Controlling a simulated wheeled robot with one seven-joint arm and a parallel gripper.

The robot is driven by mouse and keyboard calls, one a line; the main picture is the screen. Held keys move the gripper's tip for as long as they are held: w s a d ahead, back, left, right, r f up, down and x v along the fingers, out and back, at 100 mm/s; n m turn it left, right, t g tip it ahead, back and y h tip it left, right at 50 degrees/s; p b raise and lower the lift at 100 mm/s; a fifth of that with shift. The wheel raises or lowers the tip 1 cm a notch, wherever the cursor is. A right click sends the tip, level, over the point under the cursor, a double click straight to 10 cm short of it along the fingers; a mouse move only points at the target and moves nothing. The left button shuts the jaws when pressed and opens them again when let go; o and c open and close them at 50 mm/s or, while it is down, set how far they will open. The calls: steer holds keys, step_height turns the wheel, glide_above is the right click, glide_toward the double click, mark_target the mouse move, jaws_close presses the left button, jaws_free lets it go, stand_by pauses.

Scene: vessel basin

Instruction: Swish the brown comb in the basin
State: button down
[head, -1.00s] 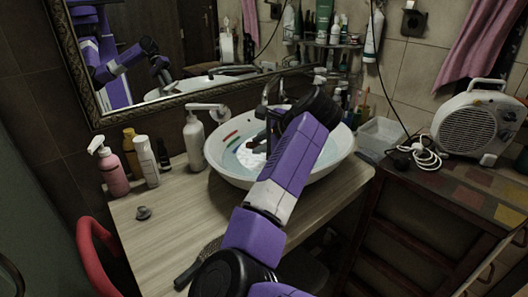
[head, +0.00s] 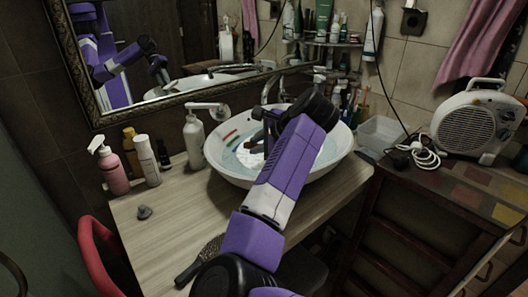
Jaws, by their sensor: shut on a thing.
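The white basin (head: 221,168) stands on the wooden counter and holds pale, clear water. My gripper (head: 262,132) points down into the basin, left of its middle. It is shut on a narrow, dark brownish thing, which I take to be the brown comb (head: 257,146). Only a small part of the comb shows, near the water; my wrist and fingers hide the rest. I cannot tell how deep it sits.
A pink bottle (head: 113,172), a white bottle (head: 147,161) and a pump dispenser (head: 194,140) stand left of the basin. A dark brush (head: 200,262) lies at the counter's front edge. A clear tub (head: 380,134) and a fan heater (head: 478,124) are at right.

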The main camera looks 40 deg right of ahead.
steer(key=shift+d, duration=0.15)
steer(key=shift+d+p, duration=0.3)
steer(key=shift+d, duration=0.15)
steer(key=shift+a, duration=0.2)
steer(key=shift+a, duration=0.4)
steer(key=shift+d+p, duration=0.1)
steer(key=shift+p, duration=0.2)
steer(key=shift+d, duration=0.5)
steer(key=shift+a+p, duration=0.15)
steer(key=shift+p, duration=0.15)
steer(key=shift+a, duration=0.45)
